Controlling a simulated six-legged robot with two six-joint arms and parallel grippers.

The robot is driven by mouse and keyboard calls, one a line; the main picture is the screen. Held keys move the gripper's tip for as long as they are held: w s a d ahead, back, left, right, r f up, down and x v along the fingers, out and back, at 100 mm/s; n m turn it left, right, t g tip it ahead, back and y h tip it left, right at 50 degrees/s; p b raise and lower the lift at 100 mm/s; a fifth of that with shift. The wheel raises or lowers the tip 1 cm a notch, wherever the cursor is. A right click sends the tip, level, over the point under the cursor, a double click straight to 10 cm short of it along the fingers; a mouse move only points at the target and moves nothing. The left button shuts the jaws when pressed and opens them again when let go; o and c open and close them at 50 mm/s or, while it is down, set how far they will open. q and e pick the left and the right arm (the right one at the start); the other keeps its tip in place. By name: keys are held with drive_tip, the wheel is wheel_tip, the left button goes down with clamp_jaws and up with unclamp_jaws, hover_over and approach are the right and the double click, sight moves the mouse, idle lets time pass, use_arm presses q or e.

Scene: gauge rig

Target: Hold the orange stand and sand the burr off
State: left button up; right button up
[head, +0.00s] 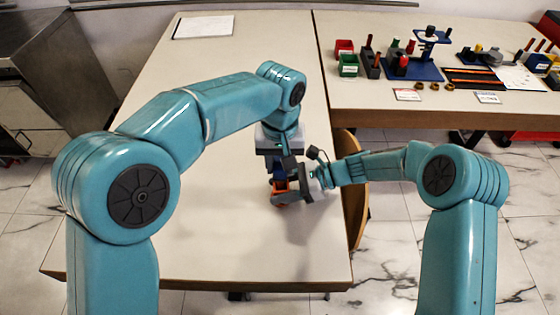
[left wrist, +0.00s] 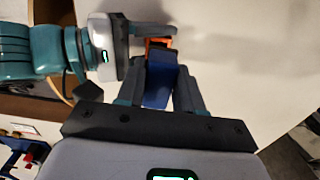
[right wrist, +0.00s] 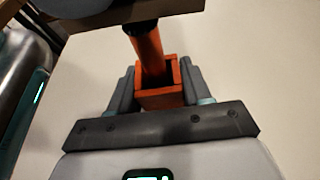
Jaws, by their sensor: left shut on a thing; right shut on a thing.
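The orange stand (right wrist: 160,97) shows in the right wrist view as a square open-topped box with an orange post (right wrist: 148,50) rising from it. My right gripper (head: 290,189) is shut on the stand, one finger on each side. My left gripper (left wrist: 160,72) is shut on a blue block (left wrist: 158,88), just above and beside the stand (left wrist: 160,45). I cannot tell whether the block touches the stand. The burr is not clearly visible.
The pale table (head: 220,225) is clear around the grippers, with a white sheet (head: 204,27) at its far end. A second table (head: 360,112) at the back right holds coloured bins, tools and a blue stand (head: 410,70). A wooden chair (head: 354,200) stands at the right edge.

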use_arm(q)
drive_tip(key=shift+f, duration=0.6)
idle(0.3)
drive_tip(key=shift+w, duration=0.15)
drive_tip(key=shift+w, duration=0.65)
drive_tip(key=shift+s+f, duration=0.15)
drive_tip(key=shift+s, duration=1.55)
drive_tip(key=shift+w, duration=1.7)
